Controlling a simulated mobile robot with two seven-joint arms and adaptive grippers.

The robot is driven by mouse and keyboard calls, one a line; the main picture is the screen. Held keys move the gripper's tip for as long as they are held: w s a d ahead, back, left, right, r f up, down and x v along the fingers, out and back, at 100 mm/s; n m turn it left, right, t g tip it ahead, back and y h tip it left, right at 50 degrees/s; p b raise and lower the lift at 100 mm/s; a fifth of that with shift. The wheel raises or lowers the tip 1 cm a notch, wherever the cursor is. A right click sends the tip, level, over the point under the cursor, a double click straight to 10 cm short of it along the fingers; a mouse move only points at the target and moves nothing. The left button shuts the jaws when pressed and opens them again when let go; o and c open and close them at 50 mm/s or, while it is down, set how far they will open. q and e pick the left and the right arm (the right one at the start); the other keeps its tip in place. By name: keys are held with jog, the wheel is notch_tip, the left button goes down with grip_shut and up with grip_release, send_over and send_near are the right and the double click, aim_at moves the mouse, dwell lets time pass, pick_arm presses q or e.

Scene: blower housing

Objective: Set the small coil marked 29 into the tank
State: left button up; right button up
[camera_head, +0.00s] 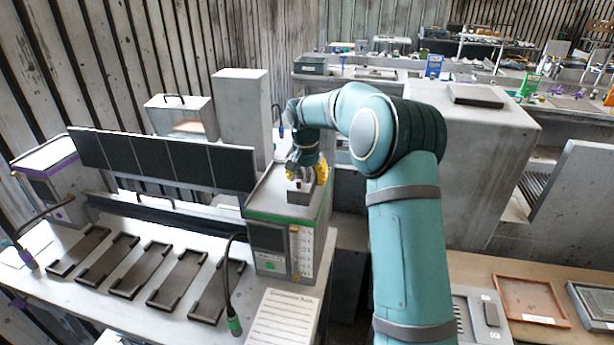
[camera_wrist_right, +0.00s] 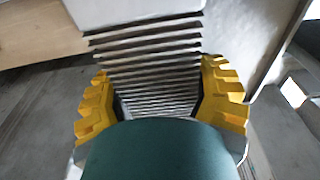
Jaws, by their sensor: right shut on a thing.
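My right gripper (camera_head: 307,170) is over the top of a grey box with a green band (camera_head: 283,222). In the right wrist view its yellow fingers (camera_wrist_right: 160,108) are shut on either side of a finned grey metal part (camera_wrist_right: 150,68), which I take to be the small coil. No number is legible on it. In the head view a small grey block (camera_head: 301,196) shows just below the fingers. I cannot tell whether it touches the box top. I cannot tell for sure which thing is the tank. My left gripper is out of view.
A row of dark trays (camera_head: 128,266) lies on the white bench left of the box. A dark panel (camera_head: 165,160) and a tall grey block (camera_head: 243,115) stand behind. A bent black stalk (camera_head: 228,275) rises near the box's front. A printed sheet (camera_head: 284,318) lies in front.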

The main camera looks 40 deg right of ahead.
jog(key=shift+f, duration=0.15)
jog(key=shift+f+b, duration=0.3)
jog(key=shift+f, duration=0.05)
jog(key=shift+f, duration=0.55)
dwell(0.5)
jog(key=o, duration=1.4)
jog(key=shift+o, duration=0.2)
notch_tip(320, 180, up, 2)
jog(key=shift+r+p, duration=0.15)
jog(key=shift+p, duration=0.2)
jog(key=shift+r, duration=2.35)
